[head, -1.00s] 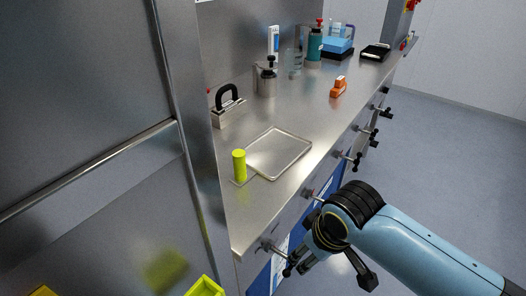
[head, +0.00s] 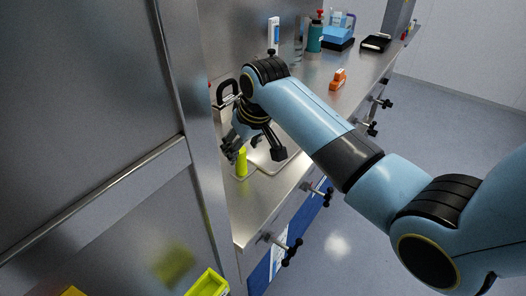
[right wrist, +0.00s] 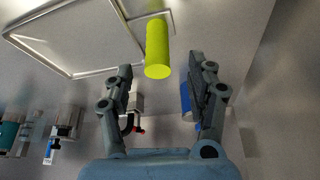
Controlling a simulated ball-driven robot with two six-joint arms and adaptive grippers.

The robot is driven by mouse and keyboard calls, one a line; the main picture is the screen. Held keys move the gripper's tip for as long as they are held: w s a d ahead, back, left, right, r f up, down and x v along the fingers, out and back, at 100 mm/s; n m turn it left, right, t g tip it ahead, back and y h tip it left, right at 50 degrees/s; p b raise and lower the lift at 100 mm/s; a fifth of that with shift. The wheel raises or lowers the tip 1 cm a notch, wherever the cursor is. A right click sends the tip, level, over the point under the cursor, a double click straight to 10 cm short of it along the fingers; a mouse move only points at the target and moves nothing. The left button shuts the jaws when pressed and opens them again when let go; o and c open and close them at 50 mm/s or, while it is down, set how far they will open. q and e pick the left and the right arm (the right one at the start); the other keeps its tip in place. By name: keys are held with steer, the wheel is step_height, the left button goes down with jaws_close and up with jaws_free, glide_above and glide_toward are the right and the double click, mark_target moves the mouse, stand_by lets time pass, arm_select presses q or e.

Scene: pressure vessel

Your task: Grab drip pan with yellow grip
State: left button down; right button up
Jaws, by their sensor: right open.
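The drip pan (head: 267,167) is a shallow metal tray lying on the steel counter, partly hidden behind my right arm in the head view. In the right wrist view the pan (right wrist: 84,40) is at the upper left and the yellow grip (right wrist: 157,50) lies beyond and between the fingertips. My right gripper (head: 256,154) is open and empty, over the pan close to the grip. It also shows in the right wrist view (right wrist: 160,72). My left gripper is not in view.
A black-handled metal block (head: 226,93) stands behind the pan. An orange tool (head: 338,79), a teal bottle (head: 315,36) and a black tray (head: 376,42) are farther along the counter. A steel cabinet wall (head: 90,120) borders the left. Valve handles (head: 290,247) stick out in front.

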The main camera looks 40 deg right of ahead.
mark_target(242, 152)
steer(key=x, duration=0.5)
steer(key=shift+w+d+f, duration=0.1)
steer(key=shift+d+f, duration=0.1)
steer(key=shift+f, duration=0.1)
jaws_close()
steer(key=shift+r, duration=0.1)
